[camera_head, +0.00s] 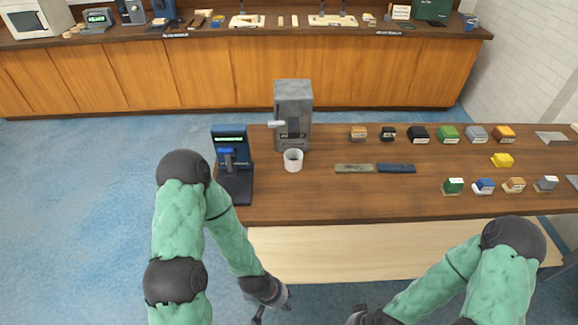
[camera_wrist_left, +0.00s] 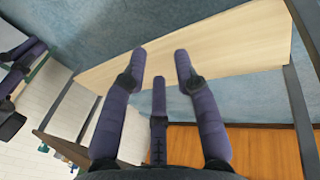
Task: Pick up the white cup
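The white cup (camera_head: 293,161) stands upright on the wooden table (camera_head: 330,206), just in front of a tall grey machine (camera_head: 293,98). My left gripper (camera_head: 258,315) is at the bottom of the head view, in front of the table and well short of the cup. In the left wrist view its fingers (camera_wrist_left: 160,60) are spread apart with nothing between them, and the cup is not seen there. My right gripper (camera_head: 358,316) shows only partly at the bottom edge of the head view, so its fingers cannot be made out.
A dark blue device (camera_head: 234,188) stands left of the cup. Two flat bars, one greenish (camera_head: 353,168) and one dark blue (camera_head: 397,168), lie to its right. Several small coloured blocks (camera_head: 449,134) sit farther right. The table's front middle is clear. A long counter (camera_head: 240,75) stands behind.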

